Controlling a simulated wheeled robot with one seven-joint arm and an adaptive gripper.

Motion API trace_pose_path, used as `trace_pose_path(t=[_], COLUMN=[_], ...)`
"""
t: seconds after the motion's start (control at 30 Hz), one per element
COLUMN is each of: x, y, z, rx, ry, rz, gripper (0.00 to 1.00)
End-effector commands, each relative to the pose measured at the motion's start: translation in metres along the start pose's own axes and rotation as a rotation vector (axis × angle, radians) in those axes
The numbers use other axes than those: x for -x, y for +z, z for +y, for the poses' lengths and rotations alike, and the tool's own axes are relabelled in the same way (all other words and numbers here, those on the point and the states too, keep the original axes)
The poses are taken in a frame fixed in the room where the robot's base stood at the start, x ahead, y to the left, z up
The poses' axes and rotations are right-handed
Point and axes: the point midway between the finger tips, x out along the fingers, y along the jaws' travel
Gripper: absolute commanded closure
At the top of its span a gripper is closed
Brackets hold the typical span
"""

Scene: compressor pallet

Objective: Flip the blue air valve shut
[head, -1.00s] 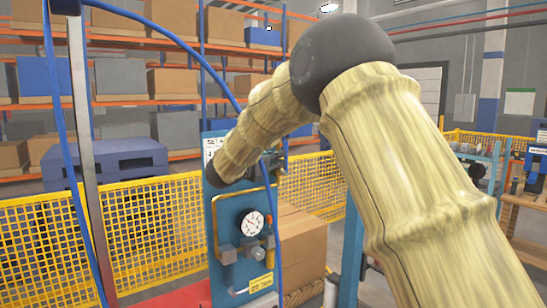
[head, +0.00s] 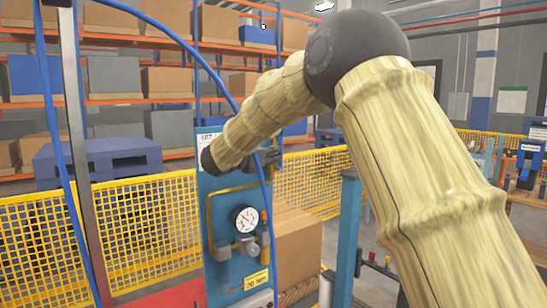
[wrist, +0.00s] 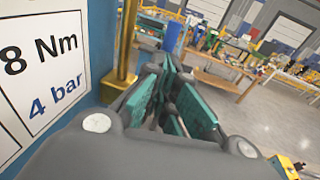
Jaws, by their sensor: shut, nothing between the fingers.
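The blue panel (head: 222,190) stands upright ahead, carrying a round gauge (head: 246,219), a yellow pipe (head: 210,225) and grey fittings (head: 223,250). I cannot make out the blue air valve's handle for certain in either view; the blue hose and my arm cover part of the panel. My gripper (head: 270,155) is small and partly hidden by my forearm, near the panel's upper right edge. In the wrist view its teal fingers (wrist: 178,98) are together and empty, beside the panel's edge and the yellow pipe (wrist: 124,45).
A printed sign (wrist: 45,75) reads "8 Nm" and "4 bar". A blue hose (head: 225,85) arches over the panel and hangs past its front. A yellow mesh fence (head: 120,235), a cardboard box (head: 298,245) and a blue post (head: 347,235) stand around it.

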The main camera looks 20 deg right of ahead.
Motion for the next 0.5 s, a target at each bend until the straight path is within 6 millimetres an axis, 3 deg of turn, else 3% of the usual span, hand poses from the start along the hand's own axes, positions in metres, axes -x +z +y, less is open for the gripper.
trace_pose_path(t=[0.5], x=[-0.014], y=[0.004], z=[-0.004], rx=[-0.048], ry=[-0.001], rz=[0.210], gripper=[1.00])
